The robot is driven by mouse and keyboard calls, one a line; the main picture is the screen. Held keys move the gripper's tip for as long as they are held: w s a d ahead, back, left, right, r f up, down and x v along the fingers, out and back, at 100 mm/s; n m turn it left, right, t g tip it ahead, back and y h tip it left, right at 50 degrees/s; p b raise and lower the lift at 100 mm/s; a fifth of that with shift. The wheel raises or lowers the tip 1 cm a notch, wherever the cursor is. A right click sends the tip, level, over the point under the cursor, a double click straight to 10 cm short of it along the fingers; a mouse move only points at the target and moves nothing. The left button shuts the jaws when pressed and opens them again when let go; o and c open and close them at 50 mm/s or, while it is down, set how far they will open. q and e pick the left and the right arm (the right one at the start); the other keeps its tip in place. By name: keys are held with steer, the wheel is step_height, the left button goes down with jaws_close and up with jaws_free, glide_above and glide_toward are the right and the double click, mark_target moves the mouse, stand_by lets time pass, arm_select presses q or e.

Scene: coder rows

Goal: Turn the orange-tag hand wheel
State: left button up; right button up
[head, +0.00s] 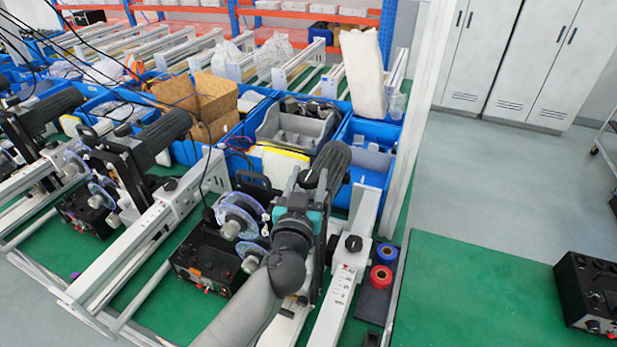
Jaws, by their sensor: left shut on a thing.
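My left gripper (309,184) reaches up from the bottom of the head view to the nearest coder, beside its ribbed black motor (331,160). It is shut on what seems to be the hand wheel, which the gripper and wrist mostly hide. I cannot make out an orange tag or how far the wheel is turned. The nearest coder (345,275) stands on a green bench, with a black knob (353,243) on its white rail. My right gripper is not in view.
A black control box (206,262) and clear-guarded reels (240,216) sit left of my arm. Red and blue rolls (382,276) lie to the right. Blue bins (366,150) stand behind. The green bench top (465,295) at right is mostly clear, with another black box (588,290).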

arm_select(q)
jaws_close()
steer(key=shift+a+r+m+h+p, duration=0.1)
steer(key=shift+m+h+p, duration=0.7)
steer(key=shift+h+p, duration=0.25)
steer(key=shift+m+g+h, duration=0.6)
steer(key=shift+m+h, duration=0.1)
steer(key=shift+h, duration=0.35)
steer(key=shift+f+m+g+h+b, duration=0.25)
steer(key=shift+m+g+h+b, duration=0.2)
steer(key=shift+m+g+h, duration=0.5)
steer(key=shift+m+g+h+b, duration=0.35)
steer(key=shift+m+h+b, duration=0.1)
steer(key=shift+h+b, duration=0.55)
steer(key=shift+h, duration=0.25)
steer(key=shift+r+g, duration=0.1)
steer(key=shift+g, duration=0.2)
steer(key=shift+m, duration=0.3)
steer(key=o, duration=0.8)
jaws_free()
